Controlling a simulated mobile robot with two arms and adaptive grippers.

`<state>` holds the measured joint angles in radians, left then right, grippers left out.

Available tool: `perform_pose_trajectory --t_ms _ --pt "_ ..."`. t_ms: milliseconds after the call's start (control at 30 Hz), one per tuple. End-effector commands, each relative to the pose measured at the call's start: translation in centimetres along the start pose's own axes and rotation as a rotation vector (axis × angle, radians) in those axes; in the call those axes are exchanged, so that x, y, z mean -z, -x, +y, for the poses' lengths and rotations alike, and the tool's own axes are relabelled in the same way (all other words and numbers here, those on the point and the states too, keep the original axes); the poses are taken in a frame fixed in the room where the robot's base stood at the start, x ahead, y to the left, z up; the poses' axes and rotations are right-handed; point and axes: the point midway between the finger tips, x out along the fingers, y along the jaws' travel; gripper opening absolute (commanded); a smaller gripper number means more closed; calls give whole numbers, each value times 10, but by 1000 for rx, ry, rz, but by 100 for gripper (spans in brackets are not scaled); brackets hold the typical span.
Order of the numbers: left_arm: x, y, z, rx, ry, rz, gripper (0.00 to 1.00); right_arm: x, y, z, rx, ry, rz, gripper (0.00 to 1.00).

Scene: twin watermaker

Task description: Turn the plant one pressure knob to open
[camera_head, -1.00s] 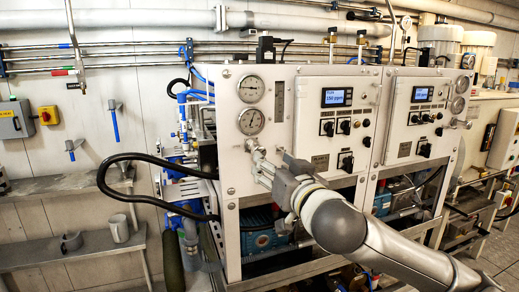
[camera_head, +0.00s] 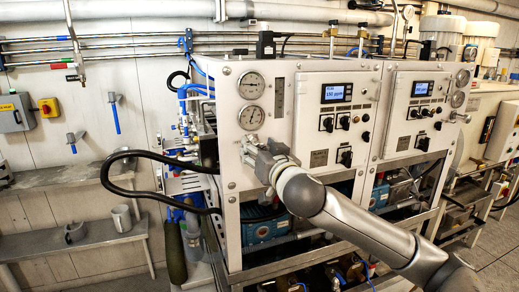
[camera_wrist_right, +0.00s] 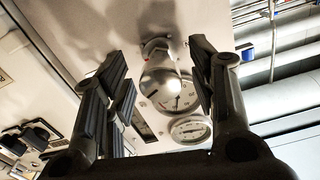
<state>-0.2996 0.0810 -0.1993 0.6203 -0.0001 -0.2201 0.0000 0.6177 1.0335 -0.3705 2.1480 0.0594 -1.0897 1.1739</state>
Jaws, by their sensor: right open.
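The plant one pressure knob (camera_wrist_right: 165,77) is a rounded, shiny silver knob on the light panel in the right wrist view. My right gripper (camera_wrist_right: 160,85) is open, with one dark finger on each side of the knob and visible gaps between. In the head view my right gripper (camera_head: 251,157) is at the left part of the plant one panel (camera_head: 232,88), just below the two gauges. It mostly hides the knob there, and I cannot tell whether it touches it. My left gripper is not in view.
Two round gauges (camera_head: 252,102) sit just above my right gripper. A display (camera_head: 336,93) and black switches are to the right. The plant two panel (camera_head: 421,113) stands further right. A black hose (camera_head: 122,155) loops out at the left.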

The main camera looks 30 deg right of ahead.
Motion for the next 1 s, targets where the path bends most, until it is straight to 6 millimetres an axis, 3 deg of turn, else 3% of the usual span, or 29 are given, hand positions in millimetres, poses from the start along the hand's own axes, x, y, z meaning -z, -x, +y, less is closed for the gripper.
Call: perform_pose_trajectory --t_ms 33,400,767,1000 --pt "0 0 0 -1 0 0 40 0 0 0 0 0 0 50" --pt "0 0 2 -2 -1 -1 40 0 0 0 0 0 0 6" --pt "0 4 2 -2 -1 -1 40 1 0 0 0 71 -1 6" --pt "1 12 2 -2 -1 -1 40 1 0 0 -1 243 -2 5"
